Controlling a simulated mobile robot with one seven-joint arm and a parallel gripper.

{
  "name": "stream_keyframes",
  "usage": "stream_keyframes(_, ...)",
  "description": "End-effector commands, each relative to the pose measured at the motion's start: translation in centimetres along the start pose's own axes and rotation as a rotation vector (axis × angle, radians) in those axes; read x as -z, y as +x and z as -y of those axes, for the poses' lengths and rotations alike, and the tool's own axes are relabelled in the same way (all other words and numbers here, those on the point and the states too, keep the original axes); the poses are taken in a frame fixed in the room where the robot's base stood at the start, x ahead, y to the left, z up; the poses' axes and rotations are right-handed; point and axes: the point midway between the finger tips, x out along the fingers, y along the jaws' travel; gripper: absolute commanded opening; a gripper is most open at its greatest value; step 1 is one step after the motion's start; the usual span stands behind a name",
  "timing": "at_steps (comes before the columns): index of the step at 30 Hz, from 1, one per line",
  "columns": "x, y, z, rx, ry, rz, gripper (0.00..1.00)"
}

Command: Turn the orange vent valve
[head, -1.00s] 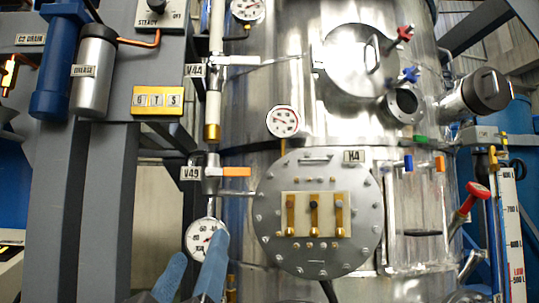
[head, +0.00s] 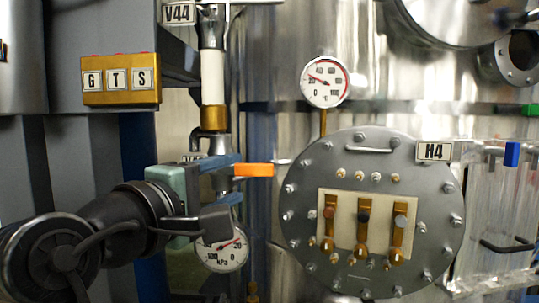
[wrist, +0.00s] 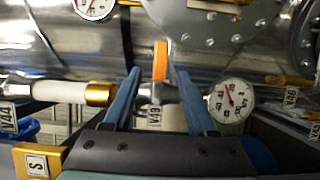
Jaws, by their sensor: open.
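The orange vent valve handle (head: 254,170) sticks out to the right from the valve marked V49, and it lies level in the head view. In the wrist view the orange handle (wrist: 160,60) stands between the blue fingertips, pointing up the picture. My gripper (head: 239,178) is open at the valve, one blue finger above the handle's line and one below. The wrist view shows my gripper (wrist: 158,72) with a gap on both sides of the handle. The V49 label (wrist: 154,115) shows between the fingers. My gripper hides part of the valve body in the head view.
A round flanged plate (head: 300,240) marked H4 stands right of the valve. A dial gauge (head: 222,252) sits just below my fingers, close to the lower one. A white and brass pipe (head: 213,80) rises above the valve. A yellow G-T-S box (head: 120,80) is at upper left.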

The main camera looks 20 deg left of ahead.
Motion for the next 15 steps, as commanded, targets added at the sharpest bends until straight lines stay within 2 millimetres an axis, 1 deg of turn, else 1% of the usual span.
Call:
stream_keyframes(1,-0.1,1.1,-0.2,0.005,-0.001,0.002,0.57)
stream_keyframes(9,-0.1,6.8,-0.3,0.004,0.001,0.002,0.57)
stream_keyframes(12,-0.1,8.6,-0.3,0.003,0.001,0.002,0.57)
stream_keyframes(15,-0.1,9.8,-0.2,0.002,0.003,0.001,0.57)
